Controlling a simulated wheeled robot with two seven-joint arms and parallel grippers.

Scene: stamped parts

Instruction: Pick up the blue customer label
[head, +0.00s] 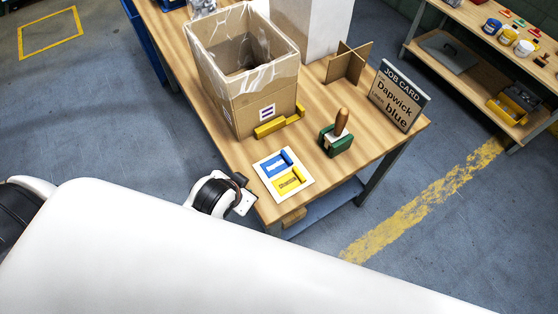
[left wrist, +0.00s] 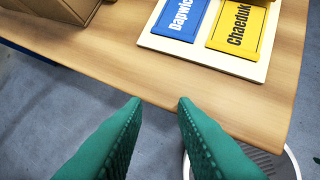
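The blue customer label (head: 272,165) lies on a white card (head: 267,181) near the table's front edge, beside a yellow label (head: 288,184). In the left wrist view the blue label (left wrist: 182,18) reads "Dapwic", cut off at the top, and the yellow label (left wrist: 238,28) reads "Chaeduk". My left gripper (left wrist: 158,102) has its green fingers apart with nothing between them. In the left wrist view they appear below the table edge, apart from the labels. Its fingertips cannot be made out in the head view. My right gripper is not in view.
A cardboard box (head: 240,105) with a yellow holder (head: 280,122) before it stands behind the card. A green stamp with a wooden handle (head: 338,135) stands to the right. A job card sign (head: 398,96) reads "Dapwick" and "blue". A cardboard divider (head: 347,63) stands behind.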

